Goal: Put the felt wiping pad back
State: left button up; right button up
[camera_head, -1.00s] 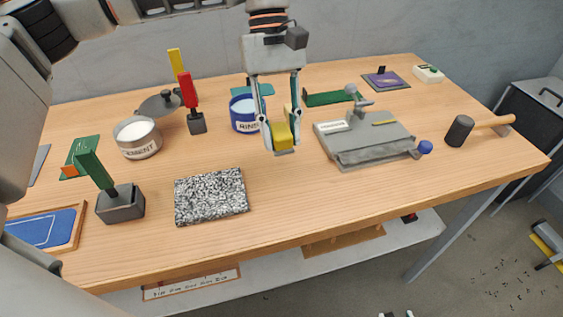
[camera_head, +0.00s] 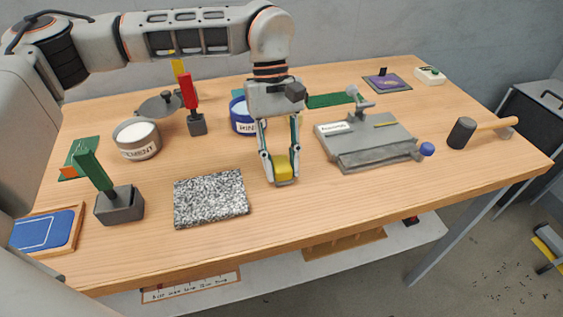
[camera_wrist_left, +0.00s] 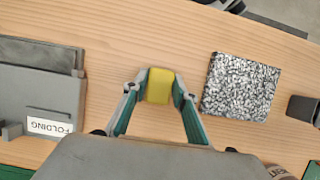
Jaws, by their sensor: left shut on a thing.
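My left gripper (camera_head: 281,180) is shut on a small yellow block (camera_head: 283,164), which looks like the felt wiping pad. In the left wrist view the yellow pad (camera_wrist_left: 160,85) sits between the two fingertips. The gripper points down over bare wood, between the speckled slab (camera_head: 211,198) and the grey folding press (camera_head: 370,141). The pad is at or just above the table top; I cannot tell whether it touches. My right gripper is not in view.
Behind the gripper stands a blue rinse pot (camera_head: 241,117). At left are a cement pot (camera_head: 137,139), a red-handled tool (camera_head: 188,92) and a green-handled brush in a grey block (camera_head: 119,205). A mallet (camera_head: 462,133) lies at right. The wood in front of the press is clear.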

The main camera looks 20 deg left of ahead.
pick_arm(q)
jog(key=shift+f, duration=0.2)
jog(key=o, duration=1.1)
jog(key=shift+c, duration=0.2)
jog(key=v, duration=1.2)
jog(key=shift+r+p, duration=0.15)
jog(key=shift+p, duration=0.2)
